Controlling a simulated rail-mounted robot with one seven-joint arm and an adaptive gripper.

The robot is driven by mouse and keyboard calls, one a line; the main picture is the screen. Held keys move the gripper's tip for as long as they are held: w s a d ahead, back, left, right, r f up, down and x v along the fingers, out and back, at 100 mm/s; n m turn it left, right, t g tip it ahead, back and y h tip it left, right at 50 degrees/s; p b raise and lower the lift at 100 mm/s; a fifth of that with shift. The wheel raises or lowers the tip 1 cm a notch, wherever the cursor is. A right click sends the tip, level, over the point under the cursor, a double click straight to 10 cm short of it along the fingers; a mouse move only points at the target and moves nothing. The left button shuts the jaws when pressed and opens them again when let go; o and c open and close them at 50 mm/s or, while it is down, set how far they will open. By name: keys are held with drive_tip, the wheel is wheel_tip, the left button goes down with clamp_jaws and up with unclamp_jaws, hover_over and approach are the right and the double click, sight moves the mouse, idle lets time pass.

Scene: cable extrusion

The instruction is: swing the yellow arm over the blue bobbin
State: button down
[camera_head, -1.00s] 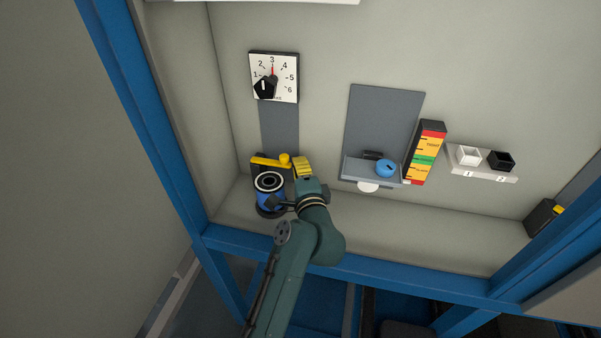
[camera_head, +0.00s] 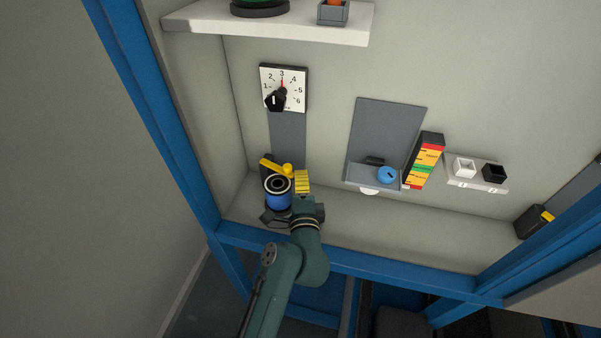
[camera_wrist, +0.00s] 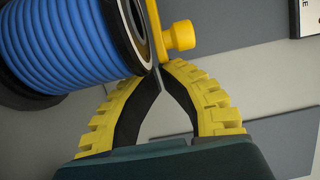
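The blue bobbin (camera_head: 277,200) stands at the left of the bay, its dark-ringed end facing up. The yellow arm (camera_head: 272,166) with its round knob (camera_head: 286,170) lies just behind the bobbin's end, pointing up and left. In the wrist view the blue bobbin (camera_wrist: 65,45) fills the upper left, with the yellow arm (camera_wrist: 154,32) and knob (camera_wrist: 180,36) beside its flange. My gripper (camera_wrist: 159,72) is shut, its yellow fingers meeting at the tips close to the flange and the arm's near end. Whether the tips touch the arm is unclear. Nothing shows in its grasp.
A numbered dial (camera_head: 284,88) is on the wall above the bobbin. To the right are a grey panel with a blue knob (camera_head: 387,175), a coloured scale (camera_head: 424,160) and a bracket with two small cups (camera_head: 476,174). A shelf (camera_head: 270,24) crosses the top. A blue frame rail (camera_head: 390,275) runs along the front.

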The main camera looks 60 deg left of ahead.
drive_tip(key=shift+s+d, duration=0.1)
drive_tip(key=shift+d, duration=0.05)
drive_tip(key=p+v, duration=0.1)
drive_tip(key=v, duration=0.2)
drive_tip(key=s+v, duration=0.1)
drive_tip(key=v, duration=0.2)
drive_tip(key=a+p+v, duration=0.1)
drive_tip(key=v, duration=0.2)
drive_tip(key=shift+s+d+p, duration=0.35)
drive_tip(key=shift+s, duration=0.15)
drive_tip(key=shift+r, duration=0.1)
drive_tip(key=w+d+r+n+t+h+p, duration=0.25)
drive_tip(key=w+d+r+t, duration=0.3)
drive_tip(key=d+r, duration=0.7)
drive_tip(key=w+d+r+n+t+h+p, duration=0.2)
drive_tip(key=w+d+r+n+t+h, duration=0.3)
drive_tip(key=d+r, duration=0.75)
drive_tip(key=s+d+r+m+t+h, duration=0.1)
drive_tip(key=s+d+r+h, duration=0.1)
drive_tip(key=d+r+h, duration=0.2)
drive_tip(key=s+d+r+m+t+h+p, duration=0.1)
drive_tip(key=d+r+h, duration=0.4)
drive_tip(key=d+r, duration=0.6)
drive_tip(key=shift+s+d+t, duration=0.45)
drive_tip(key=shift+s+t, duration=0.3)
drive_tip(key=shift+s, duration=0.4)
drive_tip(key=shift+f, duration=0.1)
